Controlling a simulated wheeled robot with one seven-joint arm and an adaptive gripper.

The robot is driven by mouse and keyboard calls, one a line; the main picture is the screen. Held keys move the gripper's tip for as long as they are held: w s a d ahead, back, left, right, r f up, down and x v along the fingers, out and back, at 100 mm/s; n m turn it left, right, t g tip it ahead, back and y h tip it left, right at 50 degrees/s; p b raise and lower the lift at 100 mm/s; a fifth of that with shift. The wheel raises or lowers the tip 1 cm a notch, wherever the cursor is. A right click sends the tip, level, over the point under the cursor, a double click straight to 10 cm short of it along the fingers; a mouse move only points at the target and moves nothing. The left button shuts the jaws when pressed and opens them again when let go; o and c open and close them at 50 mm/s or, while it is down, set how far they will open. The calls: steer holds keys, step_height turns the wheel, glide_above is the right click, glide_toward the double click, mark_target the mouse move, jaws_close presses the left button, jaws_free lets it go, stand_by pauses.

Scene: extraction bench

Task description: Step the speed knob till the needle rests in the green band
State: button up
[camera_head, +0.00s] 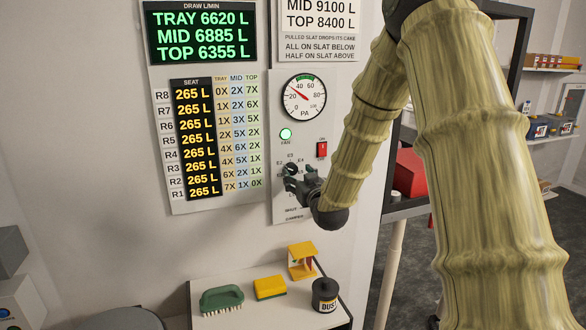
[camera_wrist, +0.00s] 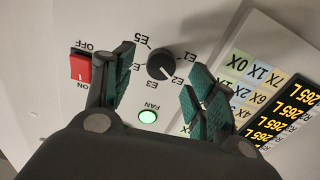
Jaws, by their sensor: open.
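The round gauge (camera_head: 303,97) marked PA has a green band across its top, around 40 to 60. Its red needle points up and left, between 20 and 40, outside the band. The dark speed knob (camera_wrist: 161,66) shows in the wrist view, ringed by labels E1 to E5; its pale mark appears to point toward E2. My gripper (camera_wrist: 155,85) is open, with its green-padded fingers apart on either side of the knob in that view; contact cannot be told. In the head view my gripper (camera_head: 290,178) is at the lower panel and hides the knob.
The green FAN lamp (camera_head: 285,134) is lit. A red switch (camera_head: 322,150) sits right of it, close to one finger in the wrist view. Below, a small table (camera_head: 255,316) holds a brush (camera_head: 222,299), a sponge (camera_head: 269,288), a yellow stand (camera_head: 302,261) and a DUST jar (camera_head: 325,296).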

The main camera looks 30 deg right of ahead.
mark_target(293, 171)
steer(key=shift+r+p+x, duration=0.2)
steer(key=shift+p+x, duration=0.2)
steer(key=shift+x, duration=1.6)
steer(key=shift+a+f, duration=0.1)
steer(key=shift+a, duration=0.05)
steer(key=shift+c, duration=0.4)
steer(key=c, duration=0.9)
